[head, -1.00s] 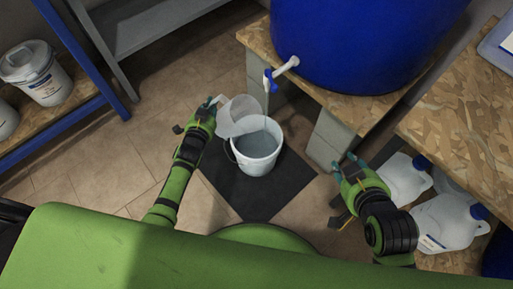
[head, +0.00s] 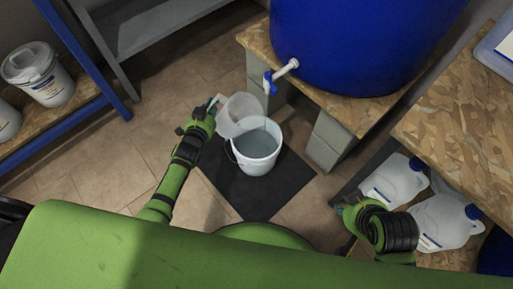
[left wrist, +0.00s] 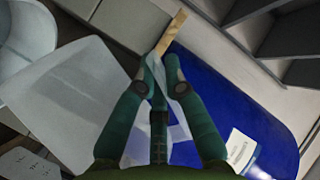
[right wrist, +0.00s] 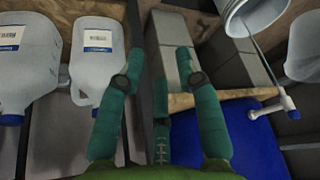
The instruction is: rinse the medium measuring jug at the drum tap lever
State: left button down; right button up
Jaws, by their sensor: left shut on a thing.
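The translucent measuring jug (head: 238,108) is held just behind and left of the white bucket (head: 257,165), overlapping its rim in the head view; its exact tilt is hard to tell. My left gripper (head: 214,106) is shut on the jug's handle. The jug also fills the left side of the left wrist view (left wrist: 70,95). The white drum tap (head: 288,69) with its blue lever (head: 269,83) sticks out from the blue drum (head: 355,40), above and right of the jug. My right gripper (right wrist: 160,68) is open and empty, its fingers wide apart.
The bucket holds greyish liquid and stands on a dark mat (head: 255,200). The drum rests on a wooden board (head: 335,100) over grey blocks (head: 332,140). White jerrycans (head: 395,180) stand on a low shelf at right. A blue-framed rack with tubs (head: 40,75) is at left.

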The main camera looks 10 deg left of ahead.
pick_arm(q)
jog(key=shift+r+n+p, duration=0.25)
jog(key=shift+n+p, duration=0.05)
jog(key=shift+p, duration=0.1)
jog(key=shift+r+n+g+h+p, duration=0.3)
jog(key=shift+r+n+h+p, duration=0.3)
jog(key=shift+n+p, duration=0.45)
jog(key=shift+r+n+p, duration=0.25)
jog(key=shift+n+p, duration=0.2)
jog(key=shift+p, duration=0.15)
jog(key=shift+r+n+h, duration=0.1)
jog(key=shift+n+h, duration=0.4)
pick_arm(e)
notch_tip(320, 180, down, 11)
jog(key=s+g, duration=0.2)
jog(key=shift+d, duration=0.2)
pick_arm(q)
jog(key=shift+r, duration=0.1)
